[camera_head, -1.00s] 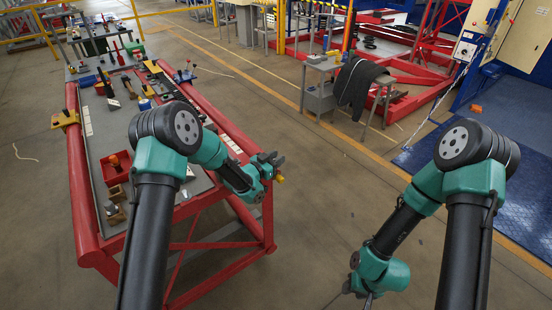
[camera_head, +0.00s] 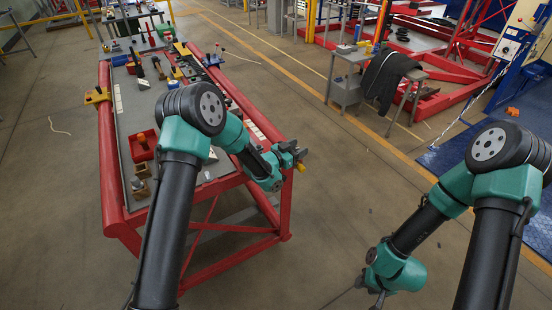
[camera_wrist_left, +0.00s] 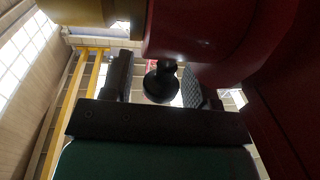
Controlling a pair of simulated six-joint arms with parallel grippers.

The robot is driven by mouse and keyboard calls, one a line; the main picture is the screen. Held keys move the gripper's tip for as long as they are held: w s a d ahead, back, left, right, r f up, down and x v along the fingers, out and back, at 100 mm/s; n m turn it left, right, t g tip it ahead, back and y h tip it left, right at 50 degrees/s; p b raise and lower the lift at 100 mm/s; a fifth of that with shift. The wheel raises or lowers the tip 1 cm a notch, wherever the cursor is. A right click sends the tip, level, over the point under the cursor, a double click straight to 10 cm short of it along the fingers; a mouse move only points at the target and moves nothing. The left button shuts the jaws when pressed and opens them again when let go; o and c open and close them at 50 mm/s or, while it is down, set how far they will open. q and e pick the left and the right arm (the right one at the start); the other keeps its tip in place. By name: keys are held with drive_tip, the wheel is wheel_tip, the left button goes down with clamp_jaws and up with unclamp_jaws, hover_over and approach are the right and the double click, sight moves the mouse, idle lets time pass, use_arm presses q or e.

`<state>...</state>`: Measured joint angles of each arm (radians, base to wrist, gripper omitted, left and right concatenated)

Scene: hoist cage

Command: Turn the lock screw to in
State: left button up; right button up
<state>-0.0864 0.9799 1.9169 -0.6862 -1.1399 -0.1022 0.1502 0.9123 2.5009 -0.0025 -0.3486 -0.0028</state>
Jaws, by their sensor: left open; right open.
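My left gripper (camera_head: 297,154) is at the right end of the red-framed bench, by its near right corner. A small yellow part (camera_head: 301,167) shows just beside its fingertips. In the left wrist view, a black knob with a round head (camera_wrist_left: 160,84), which looks like the lock screw, sits between the open fingers (camera_wrist_left: 155,85). Gaps show on both sides of it, and I cannot tell whether a finger touches it. A red rounded body (camera_wrist_left: 200,35) and a yellow part (camera_wrist_left: 80,10) are close above. My right gripper (camera_head: 375,290) hangs low over open floor, far from the bench.
The bench's red rail (camera_head: 113,170) frames a grey top with a red tray (camera_head: 143,146), small blocks and several tools. A grey cart (camera_head: 347,88) with a dark cloth (camera_head: 388,77) stands at the back right. The floor between bench and cart is clear.

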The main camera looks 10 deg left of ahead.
use_arm(q)
drive_tip(key=v, duration=1.6)
drive_tip(key=shift+s+a, duration=0.2)
drive_tip(key=s+d+n+t+y, duration=0.3)
drive_tip(key=d+n+y, duration=0.1)
drive_tip(key=d+y, duration=0.1)
drive_tip(key=shift+t+y, duration=0.3)
drive_tip(key=shift+y, duration=0.1)
drive_tip(key=shift+d, duration=0.15)
drive_tip(key=x, duration=1.7)
drive_tip(key=shift+w, duration=0.2)
